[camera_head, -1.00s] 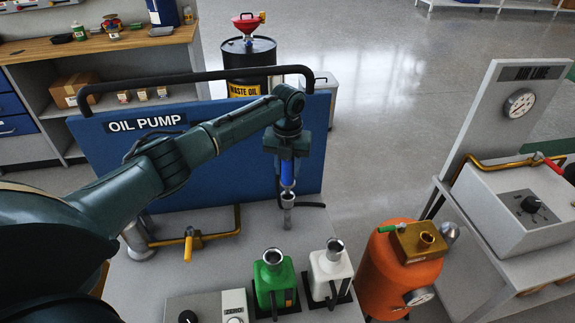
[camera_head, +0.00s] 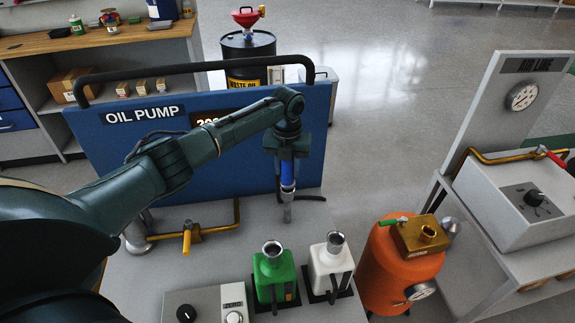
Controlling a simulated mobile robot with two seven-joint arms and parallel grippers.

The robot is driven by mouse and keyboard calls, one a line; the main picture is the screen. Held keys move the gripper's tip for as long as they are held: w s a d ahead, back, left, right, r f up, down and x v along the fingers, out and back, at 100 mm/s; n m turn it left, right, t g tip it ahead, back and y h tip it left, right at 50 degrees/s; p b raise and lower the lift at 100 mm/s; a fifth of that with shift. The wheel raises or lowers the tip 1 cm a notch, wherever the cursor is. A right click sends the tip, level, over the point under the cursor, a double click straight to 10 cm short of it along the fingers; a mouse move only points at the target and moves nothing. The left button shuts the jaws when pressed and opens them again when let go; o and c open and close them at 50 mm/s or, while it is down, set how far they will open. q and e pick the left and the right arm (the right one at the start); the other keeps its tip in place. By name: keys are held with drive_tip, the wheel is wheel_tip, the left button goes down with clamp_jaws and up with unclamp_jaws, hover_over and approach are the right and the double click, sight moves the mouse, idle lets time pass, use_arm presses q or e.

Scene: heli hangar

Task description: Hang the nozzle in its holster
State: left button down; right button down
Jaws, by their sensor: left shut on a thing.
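The nozzle (camera_head: 288,186) has a blue body and a grey metal spout that points down. My left gripper (camera_head: 287,158) is shut on its upper part and holds it upright above the grey worktop, in front of the right part of the blue OIL PUMP panel (camera_head: 95,150). I cannot tell whether the spout touches the worktop. I cannot make out the holster for certain; my left arm hides part of the panel and worktop. A grey metal cylinder (camera_head: 137,238) stands at the worktop's left. My right gripper is not in view.
A brass pipe with a yellow valve handle (camera_head: 187,242) lies left of the nozzle. A green can (camera_head: 272,280) and a white can (camera_head: 328,270) stand in front of it. An orange tank (camera_head: 395,275) is at right. A black rail (camera_head: 200,67) arches over the panel.

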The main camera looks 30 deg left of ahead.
use_arm(q)
drive_tip(key=shift+f+b, duration=0.3)
drive_tip(key=shift+f, duration=0.25)
drive_tip(key=shift+c, duration=2.3)
unclamp_jaws()
